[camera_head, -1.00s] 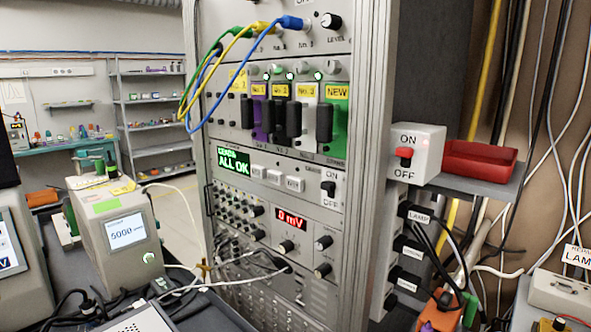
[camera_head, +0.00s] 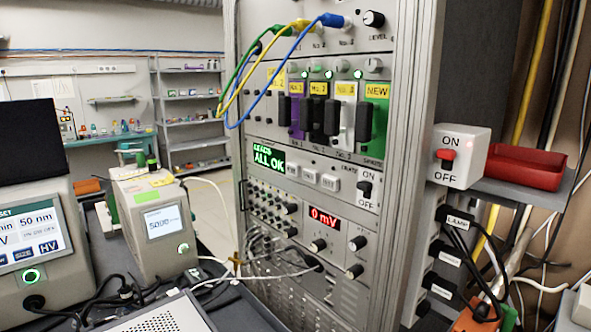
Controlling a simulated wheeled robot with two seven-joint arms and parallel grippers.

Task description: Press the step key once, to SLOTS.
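The rack's crate panel has a green display (camera_head: 268,160) whose large line reads ALL OK; the small line above it looks like LEADS. Right of it sit three pale keys: a left key (camera_head: 282,168), a middle key (camera_head: 306,175) and a right key (camera_head: 329,182). Their lettering is too small to read, so I cannot tell which is the step key. A black ON/OFF switch (camera_head: 366,188) is at the panel's right end. Neither of my grippers is in view.
Above are coloured modules with a green NEW one (camera_head: 374,120) and looping blue, yellow and green leads. Below is a red 0 mV readout (camera_head: 324,218). A white ON/OFF box (camera_head: 460,156) and red tray (camera_head: 524,163) are right. A grey instrument (camera_head: 155,225) stands left.

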